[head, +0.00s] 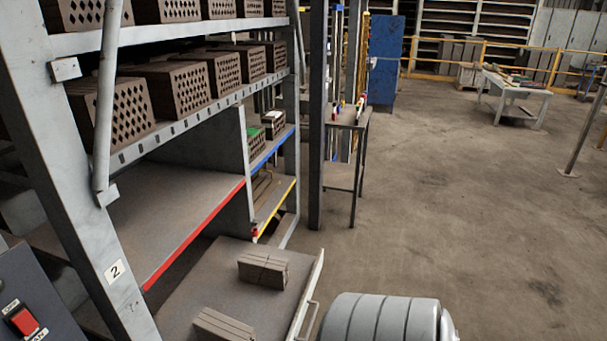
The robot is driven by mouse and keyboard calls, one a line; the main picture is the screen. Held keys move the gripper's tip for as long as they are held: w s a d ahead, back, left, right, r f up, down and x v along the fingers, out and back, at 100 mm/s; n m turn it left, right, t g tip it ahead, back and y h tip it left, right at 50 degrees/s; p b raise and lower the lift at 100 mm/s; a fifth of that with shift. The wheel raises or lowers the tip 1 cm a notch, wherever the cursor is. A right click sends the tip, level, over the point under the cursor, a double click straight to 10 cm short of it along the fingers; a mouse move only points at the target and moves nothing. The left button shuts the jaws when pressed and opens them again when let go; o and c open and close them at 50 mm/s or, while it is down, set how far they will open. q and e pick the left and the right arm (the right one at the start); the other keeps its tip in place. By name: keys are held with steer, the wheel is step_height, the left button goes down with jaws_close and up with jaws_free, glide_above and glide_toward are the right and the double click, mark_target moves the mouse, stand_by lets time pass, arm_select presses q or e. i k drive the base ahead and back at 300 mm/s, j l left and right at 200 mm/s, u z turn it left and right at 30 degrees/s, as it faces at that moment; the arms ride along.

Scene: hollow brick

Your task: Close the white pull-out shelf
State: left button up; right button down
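The white pull-out shelf (307,296) stands out from the lower part of the rack, near the bottom middle of the head view. It has a pale front panel with a handle (311,318) on its outer face and a dusty grey-brown tray surface. A grooved brick block (262,268) lies on the tray close to the front panel. A second brick block (222,325) lies nearer, cut by the bottom edge of the picture. The shelf's near end is also out of frame. Neither of my grippers shows in the head view.
The grey rack (88,170) with rows of hollow bricks (180,86) fills the left. A red-edged shelf (195,232) sits above the pull-out tray. A small side table (348,118) stands beyond the rack. The concrete floor (450,210) to the right is open.

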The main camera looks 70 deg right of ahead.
mark_target(214, 283)
steer(key=z, duration=2.15)
steer(key=i+l+u, duration=0.1)
steer(key=i+u, duration=0.2)
steer(key=u, duration=0.15)
